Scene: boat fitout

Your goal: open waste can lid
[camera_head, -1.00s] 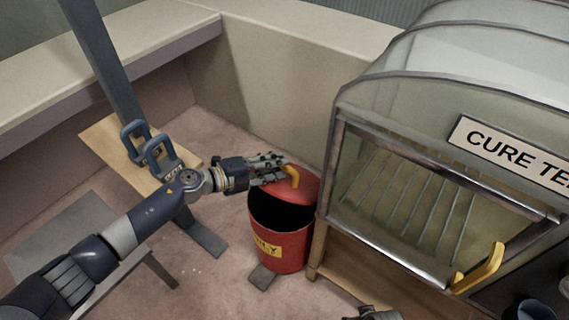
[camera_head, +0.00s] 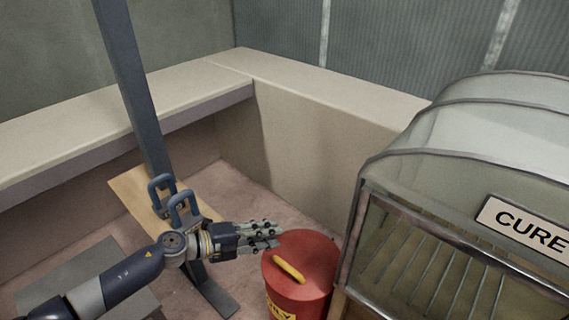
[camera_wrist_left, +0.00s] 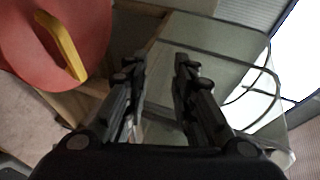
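The red waste can (camera_head: 297,306) stands on the floor left of the cure tent. Its round red lid (camera_head: 312,250) lies flat over the top, and no dark opening shows. A yellow handle (camera_head: 288,268) is on the lid. In the left wrist view the lid (camera_wrist_left: 35,60) and its yellow handle (camera_wrist_left: 62,45) are at the upper left, outside the fingers. My left gripper (camera_head: 276,236) is beside the lid's left rim, at about its height in the picture. Its fingers, apart in the wrist view (camera_wrist_left: 158,68), are open and empty. My right gripper is not in view.
The cure tent (camera_head: 450,210), a clear-sided box, stands close right of the can. A grey post (camera_head: 130,80) and a wooden board with blue clamps (camera_head: 180,205) are on the left. A beige ledge (camera_head: 330,95) runs behind.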

